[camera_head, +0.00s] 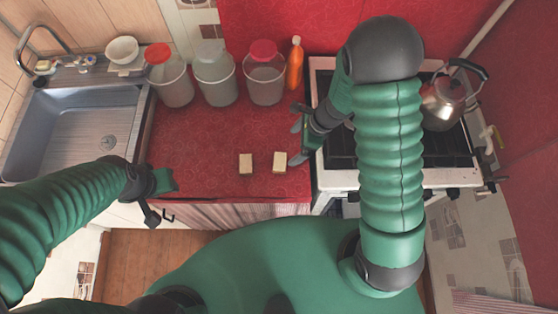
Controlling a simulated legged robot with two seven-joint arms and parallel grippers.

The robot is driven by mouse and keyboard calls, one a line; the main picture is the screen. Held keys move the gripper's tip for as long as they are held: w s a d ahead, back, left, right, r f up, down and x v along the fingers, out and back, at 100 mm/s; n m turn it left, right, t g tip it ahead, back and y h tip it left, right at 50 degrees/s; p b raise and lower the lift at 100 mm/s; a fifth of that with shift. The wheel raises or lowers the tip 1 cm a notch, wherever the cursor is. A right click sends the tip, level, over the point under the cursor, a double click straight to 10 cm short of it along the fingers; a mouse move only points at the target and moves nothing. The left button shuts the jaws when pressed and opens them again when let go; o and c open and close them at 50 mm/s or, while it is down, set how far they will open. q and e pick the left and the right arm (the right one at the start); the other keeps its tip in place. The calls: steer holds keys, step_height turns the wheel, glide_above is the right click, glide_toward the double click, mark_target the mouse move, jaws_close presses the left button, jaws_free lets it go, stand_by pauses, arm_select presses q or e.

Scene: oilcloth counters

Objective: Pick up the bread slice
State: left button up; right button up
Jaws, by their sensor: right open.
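Two small tan blocks that look like bread lie on the red counter near its front edge: the left bread slice (246,163) and the right bread slice (280,162). They are a short gap apart. My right gripper (296,144) is open, just right of and slightly behind the right slice, with nothing between its fingers. I cannot tell whether its near fingertip touches that slice. My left gripper (163,199) is at the counter's front left edge, well left of both slices. Its fingers are partly hidden by their angle.
Three jars stand at the back: a red-lidded one (172,84), a pale-lidded one (214,80) and another red-lidded one (264,80). An orange bottle (295,64) stands beside them. A sink (75,125) is left; a stove with a kettle (447,103) is right. The middle counter is clear.

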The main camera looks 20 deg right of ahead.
glide_above(280, 161)
steer(key=d, duration=0.2)
steer(key=f, duration=0.7)
steer(key=shift+s+d+f+b, duration=0.15)
steer(key=shift+d+f+b, duration=0.05)
steer(key=shift+f+b, duration=0.2)
steer(key=x, duration=0.4)
steer(key=shift+s, duration=0.35)
steer(key=shift+w+a+f, duration=0.15)
steer(key=shift+a+f, duration=0.1)
steer(key=shift+a, duration=0.1)
steer(key=shift+d, duration=0.15)
steer(key=c, duration=1.4)
